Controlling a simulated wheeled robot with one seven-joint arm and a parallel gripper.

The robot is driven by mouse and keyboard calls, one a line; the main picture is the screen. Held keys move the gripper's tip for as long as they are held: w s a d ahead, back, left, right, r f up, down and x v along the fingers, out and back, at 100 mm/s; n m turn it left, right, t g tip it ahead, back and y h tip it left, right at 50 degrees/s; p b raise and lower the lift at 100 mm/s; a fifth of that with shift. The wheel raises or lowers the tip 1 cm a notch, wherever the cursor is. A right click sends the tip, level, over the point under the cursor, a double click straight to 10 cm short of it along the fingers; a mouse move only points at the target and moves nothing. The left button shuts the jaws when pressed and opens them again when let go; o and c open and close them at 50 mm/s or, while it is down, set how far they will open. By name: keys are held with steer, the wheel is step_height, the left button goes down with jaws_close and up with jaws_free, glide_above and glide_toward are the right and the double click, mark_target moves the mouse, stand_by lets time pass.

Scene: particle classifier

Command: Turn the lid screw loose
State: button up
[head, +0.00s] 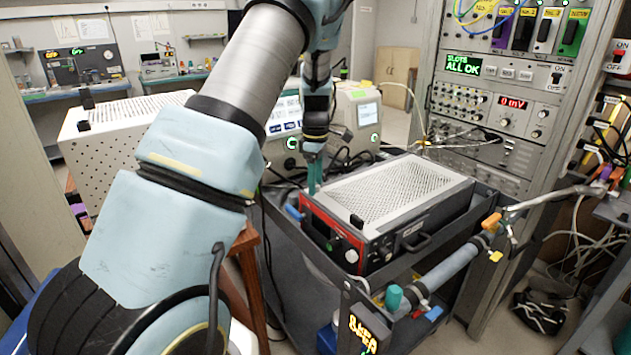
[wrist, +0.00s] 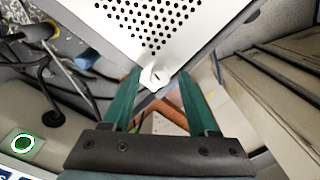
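The lid screw (wrist: 153,80) is a small white knob at the near corner of a white perforated lid (wrist: 150,30) in the wrist view. My gripper (wrist: 157,84) has two teal fingers, spread apart, with the screw between their tips in the picture. A gap shows on each side of it; I cannot tell the exact height of the tips. In the head view my gripper (head: 315,178) points down at the far left corner of the red-fronted box (head: 330,238), whose perforated lid (head: 395,190) is on. The screw is hidden there behind my fingers.
The box sits on a dark cart (head: 420,285) with a pipe and valves along its right side. An instrument rack (head: 495,130) stands behind at right. A white perforated case (head: 105,150) is at left. Display instruments (head: 358,115) stand just behind my gripper.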

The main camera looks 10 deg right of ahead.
step_height(320, 180, up, 11)
steer(key=b, duration=0.3)
stand_by(0.4)
steer(key=shift+f, duration=0.1)
steer(key=s+a+f+m, duration=0.3)
steer(key=s+a+m, duration=0.3)
steer(key=s+a, duration=0.4)
steer(key=s+a+f+m+t, duration=0.1)
steer(key=s+a+f+m, duration=0.2)
steer(key=s+a+m, duration=0.4)
steer(key=s+a, duration=0.3)
steer(key=s, duration=0.2)
steer(key=shift+f+m+t, duration=0.3)
steer(key=shift+a, duration=0.1)
